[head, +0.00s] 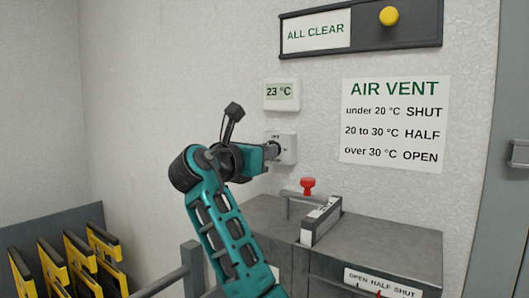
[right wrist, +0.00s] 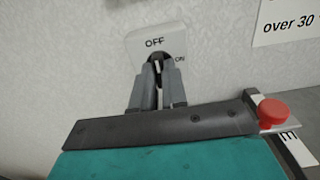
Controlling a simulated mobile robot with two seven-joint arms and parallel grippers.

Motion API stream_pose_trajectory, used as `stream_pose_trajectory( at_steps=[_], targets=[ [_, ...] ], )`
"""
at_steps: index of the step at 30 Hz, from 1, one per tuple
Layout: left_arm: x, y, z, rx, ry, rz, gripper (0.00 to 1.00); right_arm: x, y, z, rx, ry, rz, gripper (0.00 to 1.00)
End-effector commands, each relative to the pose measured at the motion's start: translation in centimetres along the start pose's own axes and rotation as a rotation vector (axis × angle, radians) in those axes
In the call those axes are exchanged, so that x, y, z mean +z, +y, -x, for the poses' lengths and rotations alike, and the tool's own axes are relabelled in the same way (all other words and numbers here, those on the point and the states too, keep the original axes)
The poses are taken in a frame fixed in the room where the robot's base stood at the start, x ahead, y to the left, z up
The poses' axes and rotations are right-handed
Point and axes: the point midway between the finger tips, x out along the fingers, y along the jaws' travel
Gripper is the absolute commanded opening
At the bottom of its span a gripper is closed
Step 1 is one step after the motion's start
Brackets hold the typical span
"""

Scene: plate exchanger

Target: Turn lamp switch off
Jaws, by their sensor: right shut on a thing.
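The lamp switch is a white wall plate (head: 288,142) below the thermometer. In the right wrist view the plate (right wrist: 160,42) shows OFF at its top and ON at its right. My right gripper (head: 272,151) reaches the plate from the left. In the right wrist view its two dark fingers (right wrist: 158,82) are closed in front of the plate's lower part, on the switch lever. A thin light strip shows between the fingers. The lever is mostly hidden by the fingers, so I cannot tell which mark it points to. My left gripper is not in view.
A thermometer (head: 281,94) reads 23 °C above the switch. An air vent sign (head: 394,125) hangs to the right. Below stands a grey cabinet (head: 390,245) with a red knob (head: 308,184) on top. Yellow and black frames (head: 80,260) stand at lower left.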

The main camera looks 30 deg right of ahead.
Motion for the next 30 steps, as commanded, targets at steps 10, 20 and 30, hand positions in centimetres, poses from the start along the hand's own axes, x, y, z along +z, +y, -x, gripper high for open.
stream_pose_trajectory(
  at_steps=[10,20,30],
  targets=[
    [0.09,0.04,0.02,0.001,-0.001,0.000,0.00,-0.16,0.01,0.02,-0.001,0.003,0.042,0.00],
    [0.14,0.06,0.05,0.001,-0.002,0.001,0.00,-0.17,0.01,0.02,-0.001,0.003,0.043,0.18],
    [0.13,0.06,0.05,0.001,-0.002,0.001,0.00,-0.06,0.01,0.01,0.000,0.001,0.039,0.38]
  ],
)
